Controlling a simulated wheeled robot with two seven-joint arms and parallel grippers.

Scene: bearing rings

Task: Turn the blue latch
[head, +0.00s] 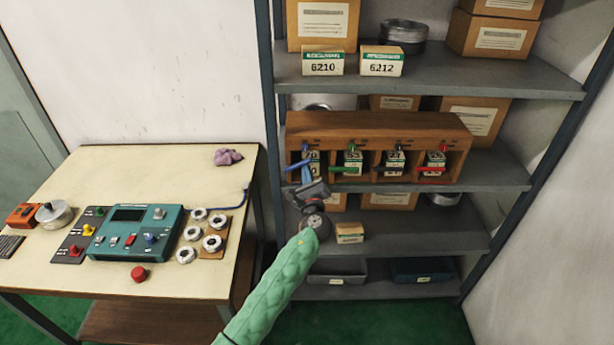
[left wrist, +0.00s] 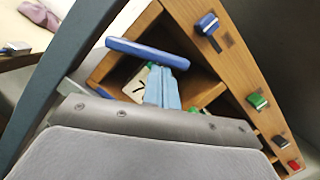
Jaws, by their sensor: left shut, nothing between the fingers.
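A wooden rack (head: 375,128) on the shelf has several compartments, each with a coloured piece on its top rail and a coloured bar in front. A small blue latch piece (head: 305,147) is on the rail at the left end; it also shows in the left wrist view (left wrist: 207,24). Below it is a blue bar (head: 297,165), also in the left wrist view (left wrist: 148,48). My left gripper (head: 306,174) is shut and empty in front of the leftmost compartment. Its light-blue fingertips (left wrist: 163,85) appear close under the blue bar; contact is unclear. My right gripper is out of view.
Green (head: 351,148), black (head: 399,146) and red (head: 442,149) pieces sit farther right on the rail. Shelf uprights (head: 270,120) stand left of the rack. A table (head: 100,180) with a teal control box (head: 130,235) is at left.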

